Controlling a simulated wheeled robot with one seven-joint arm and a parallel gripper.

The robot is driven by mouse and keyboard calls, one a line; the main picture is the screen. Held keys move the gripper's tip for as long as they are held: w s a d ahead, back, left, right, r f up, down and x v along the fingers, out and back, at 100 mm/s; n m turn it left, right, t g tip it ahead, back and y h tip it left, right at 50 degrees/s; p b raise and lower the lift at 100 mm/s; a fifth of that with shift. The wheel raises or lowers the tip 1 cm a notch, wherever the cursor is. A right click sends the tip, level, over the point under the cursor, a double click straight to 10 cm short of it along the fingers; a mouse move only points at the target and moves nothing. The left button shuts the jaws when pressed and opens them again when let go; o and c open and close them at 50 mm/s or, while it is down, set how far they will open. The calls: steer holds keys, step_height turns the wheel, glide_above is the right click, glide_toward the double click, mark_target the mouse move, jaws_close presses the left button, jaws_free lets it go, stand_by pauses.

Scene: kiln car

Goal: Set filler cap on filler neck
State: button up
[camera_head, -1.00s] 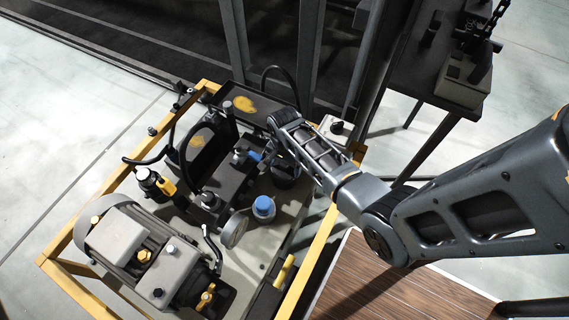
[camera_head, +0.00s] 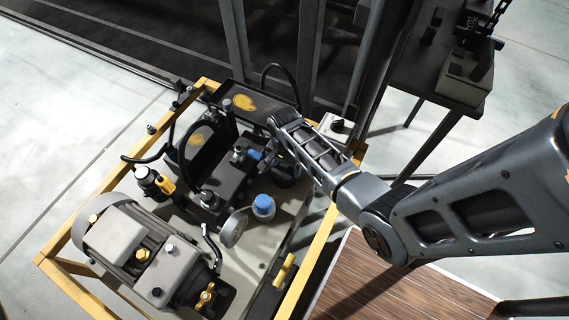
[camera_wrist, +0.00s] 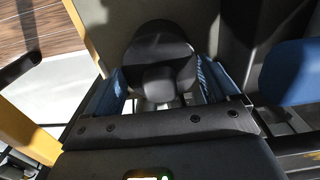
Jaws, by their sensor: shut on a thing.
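The filler cap (camera_wrist: 160,55) is a black round disc with a raised knob, seen in the wrist view between the two blue-padded fingers of my gripper (camera_wrist: 160,82). The fingers are shut on its knob. In the head view my gripper (camera_head: 268,160) is low over the machine's right side, with a dark round shape (camera_head: 286,176) beside it that looks like the cap. I cannot make out the filler neck; the cap and gripper may hide it. I cannot tell whether the cap touches anything below.
A blue-topped cylinder (camera_head: 263,206) stands close to the gripper and shows at the right of the wrist view (camera_wrist: 292,72). A round gauge (camera_head: 233,229), a grey motor (camera_head: 140,252) and a yellow frame (camera_head: 318,240) are nearby. A dark table (camera_head: 425,70) stands at the upper right.

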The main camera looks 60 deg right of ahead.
steer(key=shift+f, duration=0.1)
steer(key=o, duration=0.8)
steer(key=shift+r+p, duration=3.5)
step_height(320, 180, up, 8)
steer(key=shift+f, duration=0.15)
